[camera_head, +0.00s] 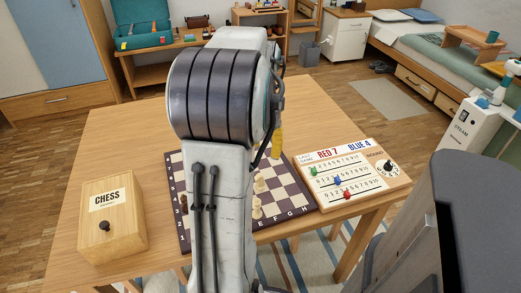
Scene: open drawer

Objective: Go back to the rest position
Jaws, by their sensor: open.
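My arm rises through the middle of the view, its large dark-banded joint hiding what is behind it. My gripper (270,146) shows only in part at the joint's right side, as a thin dark finger and a yellow piece pointing down. It is above the chessboard (292,201), and nothing is seen held in it. The rest of the gripper is hidden by the arm. Several pale chess pieces stand on the board just right of the arm.
A wooden CHESS box (125,228) with a dark knob sits on the table (128,140) at left. A score board (350,178) with coloured pegs lies at right. The table's left back part is bare. A bench with a teal case (141,22) stands behind.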

